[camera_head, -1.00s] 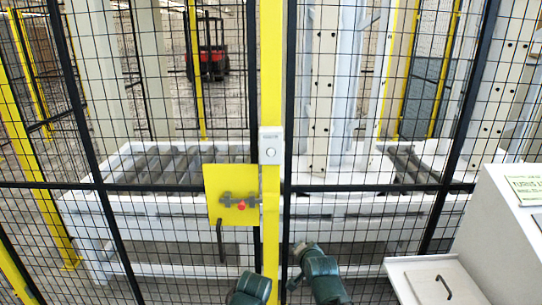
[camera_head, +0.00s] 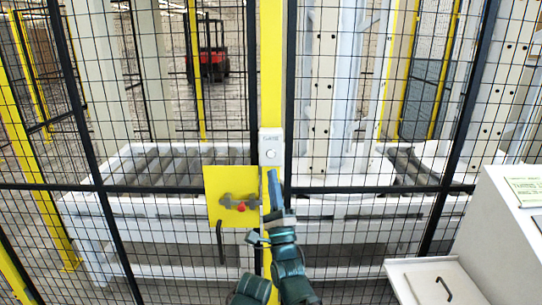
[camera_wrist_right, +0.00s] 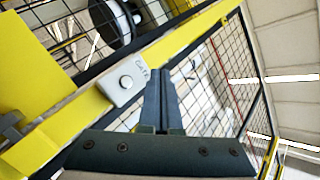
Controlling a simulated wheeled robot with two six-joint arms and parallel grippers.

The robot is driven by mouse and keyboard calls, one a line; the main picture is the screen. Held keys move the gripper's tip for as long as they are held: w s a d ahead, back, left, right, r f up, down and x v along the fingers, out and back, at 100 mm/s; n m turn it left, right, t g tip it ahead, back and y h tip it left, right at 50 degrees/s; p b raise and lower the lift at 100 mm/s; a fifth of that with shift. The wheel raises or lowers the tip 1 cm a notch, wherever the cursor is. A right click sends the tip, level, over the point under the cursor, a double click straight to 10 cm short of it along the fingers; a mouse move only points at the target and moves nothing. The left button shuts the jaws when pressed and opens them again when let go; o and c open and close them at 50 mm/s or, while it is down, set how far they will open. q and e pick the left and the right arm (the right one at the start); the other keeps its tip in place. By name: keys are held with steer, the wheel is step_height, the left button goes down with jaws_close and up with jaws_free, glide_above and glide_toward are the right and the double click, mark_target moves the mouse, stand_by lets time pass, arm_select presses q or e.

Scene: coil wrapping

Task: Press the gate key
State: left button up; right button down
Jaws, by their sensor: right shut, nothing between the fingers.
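The gate key is a round button in a small white box (camera_head: 271,147) lettered GATE, mounted on the yellow post. It also shows in the right wrist view, where the white box (camera_wrist_right: 126,83) carries its pale round button. My right gripper (camera_head: 272,174) is shut and empty, its fingers pointing up just below the box. In the right wrist view the closed fingertips (camera_wrist_right: 161,72) are right of the button, apart from it in the picture. The gap in depth is hard to tell. My left gripper is not in view.
A yellow plate (camera_head: 217,181) with a grey latch and red knob (camera_head: 240,208) is left of the post. Black mesh fence (camera_head: 160,187) spans both sides, with a white roller conveyor (camera_head: 120,207) behind it. A white cabinet (camera_head: 505,235) stands at right.

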stand_by(0.4)
steer(key=shift+w, duration=5.2)
steer(key=shift+s, duration=0.8)
steer(key=shift+s, duration=2.55)
